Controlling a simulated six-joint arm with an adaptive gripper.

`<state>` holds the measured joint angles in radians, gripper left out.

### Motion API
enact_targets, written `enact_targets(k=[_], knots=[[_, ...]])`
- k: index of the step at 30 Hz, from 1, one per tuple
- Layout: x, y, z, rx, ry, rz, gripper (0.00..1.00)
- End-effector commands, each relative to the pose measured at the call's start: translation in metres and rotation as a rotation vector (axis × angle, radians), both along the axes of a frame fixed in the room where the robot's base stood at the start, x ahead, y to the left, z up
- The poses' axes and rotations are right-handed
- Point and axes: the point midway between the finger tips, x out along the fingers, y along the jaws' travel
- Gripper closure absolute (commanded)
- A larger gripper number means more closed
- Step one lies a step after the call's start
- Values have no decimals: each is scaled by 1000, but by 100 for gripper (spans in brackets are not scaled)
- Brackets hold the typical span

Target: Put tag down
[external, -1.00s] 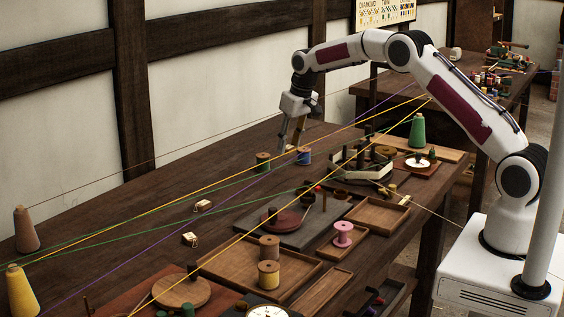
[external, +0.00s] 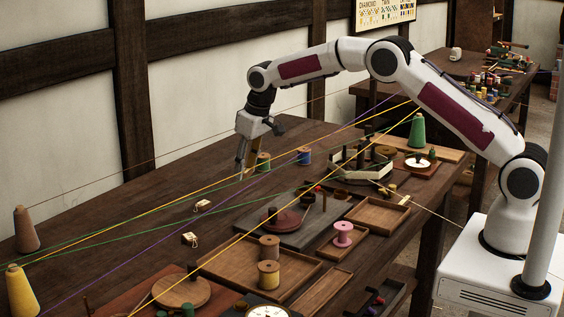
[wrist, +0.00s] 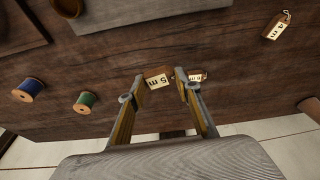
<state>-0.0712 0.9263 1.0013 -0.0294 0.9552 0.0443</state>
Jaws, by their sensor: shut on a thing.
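My gripper (external: 244,168) is over the bench, just left of the green spool in the external view. In the wrist view its two fingers (wrist: 160,80) are closed on a small wooden tag (wrist: 157,79) with a cream label that reads "5 m". Whether the tag touches the bench is unclear. A second tag (wrist: 197,75) shows behind the right finger, partly hidden; it lies on the bench in the external view (external: 203,205). A third tag (wrist: 277,25), seemingly marked "4 m", lies farther right; it also shows in the external view (external: 190,239).
Yellow, green and purple cords stretch low across the bench (external: 160,190). A brown cone (external: 26,231) stands at the left. Trays and a turntable (external: 283,221) fill the front side.

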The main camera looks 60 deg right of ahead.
Motion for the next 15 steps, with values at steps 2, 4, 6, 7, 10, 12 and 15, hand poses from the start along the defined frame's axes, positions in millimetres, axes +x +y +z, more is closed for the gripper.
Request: enact_targets(k=[2, 4, 6, 7, 10, 12, 15], knots=[[-2, 30, -2, -2, 1, 19, 76], [-5, 53, -3, -3, 1, 27, 76], [-8, 74, -5, -5, 1, 29, 76], [-9, 82, -5, -5, 0, 27, 76], [-14, 110, -7, -3, -2, 13, 76], [-16, 123, -8, -3, -5, -11, 76], [-17, 130, -8, 2, -10, -59, 76]])
